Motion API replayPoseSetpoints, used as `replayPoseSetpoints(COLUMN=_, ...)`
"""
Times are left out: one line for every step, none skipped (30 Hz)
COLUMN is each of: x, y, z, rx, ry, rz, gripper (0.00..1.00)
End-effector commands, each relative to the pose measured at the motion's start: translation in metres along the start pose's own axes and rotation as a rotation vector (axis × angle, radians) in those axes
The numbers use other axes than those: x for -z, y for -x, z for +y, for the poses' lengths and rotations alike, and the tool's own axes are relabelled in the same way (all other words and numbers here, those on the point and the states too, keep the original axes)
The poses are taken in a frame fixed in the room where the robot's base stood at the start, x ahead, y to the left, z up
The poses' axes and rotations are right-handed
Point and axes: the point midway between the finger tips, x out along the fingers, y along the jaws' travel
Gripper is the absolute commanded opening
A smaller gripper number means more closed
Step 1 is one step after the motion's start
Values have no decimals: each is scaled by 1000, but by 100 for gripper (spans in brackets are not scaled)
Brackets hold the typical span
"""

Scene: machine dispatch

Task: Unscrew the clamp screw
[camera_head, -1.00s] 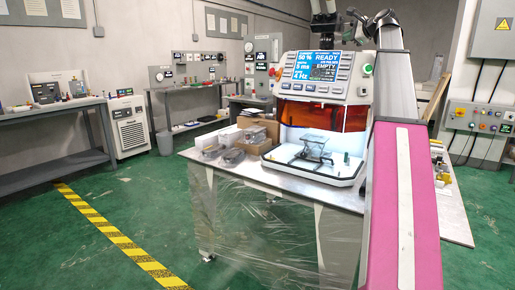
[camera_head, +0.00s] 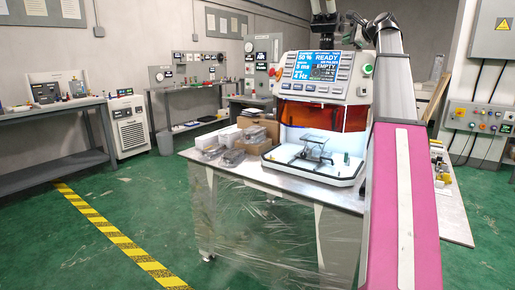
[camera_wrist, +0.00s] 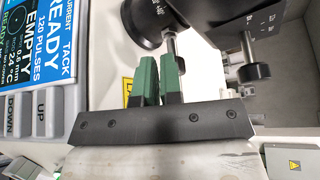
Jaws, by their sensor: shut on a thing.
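In the wrist view my gripper (camera_wrist: 159,60) has two green fingers, close together, at a screw with a pale metal shank (camera_wrist: 170,42) that comes down from a black part with degree markings (camera_wrist: 190,18). I take this as the clamp screw. Its head is mostly hidden by the fingers, which are shut on it. A second screw with a black knob (camera_wrist: 255,72) hangs to the right, apart from my gripper. In the head view my gripper is hidden, with the arm reaching behind the top right of the white machine (camera_head: 320,78).
The machine's blue display (camera_head: 316,66) reads READY and EMPTY; its panel edge is close at left in the wrist view (camera_wrist: 42,50). A tray (camera_head: 300,172) with a small stand sits below. Boxes (camera_head: 258,130) stand to its left. Open green floor lies at front left.

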Motion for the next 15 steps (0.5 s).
replayPoseSetpoints(x=-1, y=-2, z=3, rx=-8, ry=-2, rz=-2, gripper=0)
replayPoseSetpoints(x=-2, y=-1, z=3, rx=-8, ry=-2, rz=-2, gripper=0)
replayPoseSetpoints(x=-4, y=0, z=4, rx=-8, ry=-1, rz=-2, gripper=0)
replayPoseSetpoints(x=-4, y=0, z=4, rx=-7, ry=-1, rz=-3, gripper=0)
replayPoseSetpoints(x=-5, y=1, z=4, rx=-7, ry=-1, rz=-3, gripper=0)
replayPoseSetpoints(x=-6, y=1, z=4, rx=-7, ry=-1, rz=-4, gripper=0)
replayPoseSetpoints(x=-7, y=2, z=4, rx=-6, ry=-1, rz=-4, gripper=0)
replayPoseSetpoints(x=-7, y=2, z=4, rx=-6, ry=-1, rz=-4, gripper=0)
replayPoseSetpoints(x=-6, y=3, z=4, rx=-5, ry=-1, rz=-4, gripper=0)
replayPoseSetpoints(x=-6, y=4, z=4, rx=-5, ry=-1, rz=-3, gripper=0)
replayPoseSetpoints(x=-5, y=6, z=3, rx=-4, ry=-1, rz=-3, gripper=0)
replayPoseSetpoints(x=-4, y=8, z=3, rx=-3, ry=-1, rz=-3, gripper=0)
replayPoseSetpoints(x=-2, y=10, z=3, rx=-3, ry=-1, rz=-2, gripper=0)
replayPoseSetpoints(x=-1, y=13, z=3, rx=-3, ry=-1, rz=-2, gripper=0)
replayPoseSetpoints(x=1, y=16, z=3, rx=-2, ry=-1, rz=-1, gripper=0)
